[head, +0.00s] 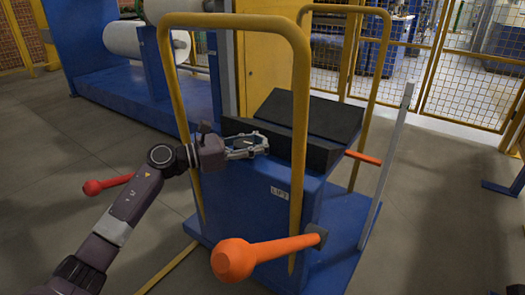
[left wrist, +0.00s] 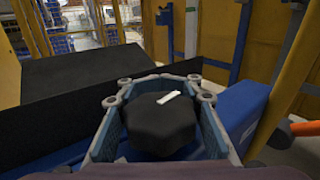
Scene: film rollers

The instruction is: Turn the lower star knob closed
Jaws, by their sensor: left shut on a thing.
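The star knob (left wrist: 160,128) is a dark, lobed knob with a short white mark on its top, seen in the left wrist view. In the head view the fingers largely hide the knob. Its underside and stem are hidden. No second star knob can be made out. My right gripper does not show.
A yellow tube frame (head: 303,120) rises close right of the gripper. An orange handle (head: 270,254) juts out at the front of the blue machine body (head: 245,205). A black sloped block (head: 312,118) stands behind. A red handle (head: 107,185) is at left.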

